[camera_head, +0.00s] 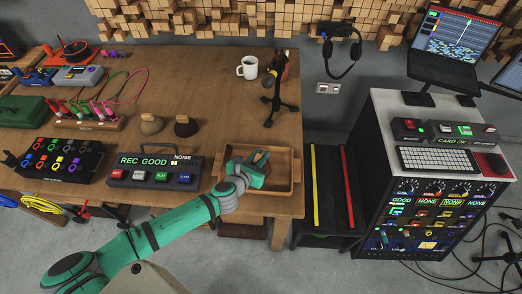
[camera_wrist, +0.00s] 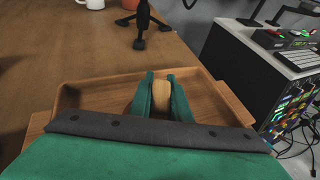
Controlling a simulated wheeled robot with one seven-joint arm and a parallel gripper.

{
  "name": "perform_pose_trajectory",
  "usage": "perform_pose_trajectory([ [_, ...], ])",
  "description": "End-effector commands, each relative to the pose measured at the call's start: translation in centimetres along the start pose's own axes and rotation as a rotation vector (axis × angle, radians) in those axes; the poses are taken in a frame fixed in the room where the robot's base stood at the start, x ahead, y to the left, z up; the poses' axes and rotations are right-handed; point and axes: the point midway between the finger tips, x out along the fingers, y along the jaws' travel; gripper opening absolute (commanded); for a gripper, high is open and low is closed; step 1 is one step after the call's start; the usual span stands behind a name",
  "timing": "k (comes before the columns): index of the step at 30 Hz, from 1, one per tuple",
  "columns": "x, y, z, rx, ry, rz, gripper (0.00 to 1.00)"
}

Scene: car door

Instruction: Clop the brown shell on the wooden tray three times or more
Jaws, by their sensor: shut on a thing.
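The wooden tray (camera_head: 283,184) sits at the right front corner of the workbench, and its rim also shows in the wrist view (camera_wrist: 70,97). My gripper (camera_head: 255,165) is over the tray, pointing down into it. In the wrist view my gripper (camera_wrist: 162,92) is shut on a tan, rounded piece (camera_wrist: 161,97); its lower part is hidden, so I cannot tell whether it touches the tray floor. A dark brown shell-like piece (camera_head: 186,126) and a tan one (camera_head: 151,124) stand side by side on the bench, left of the tray.
A labelled button box (camera_head: 155,169) stands just left of the tray. A black tripod stand (camera_head: 275,92) and a white mug (camera_head: 248,67) stand behind it. A dark stool with yellow and red strips (camera_head: 331,190) is at the right.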

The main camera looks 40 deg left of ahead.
Motion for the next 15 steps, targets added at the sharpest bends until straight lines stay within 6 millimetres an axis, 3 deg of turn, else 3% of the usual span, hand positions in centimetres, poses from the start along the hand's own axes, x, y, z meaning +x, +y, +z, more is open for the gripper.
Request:
perform_pose_trajectory([
  [7, -0.1, 0.1, 0.3, 0.001, 0.001, 0.0, 0.0],
  [15, -1.0, 0.1, 2.3, 0.002, 0.001, 0.0, 0.0],
])
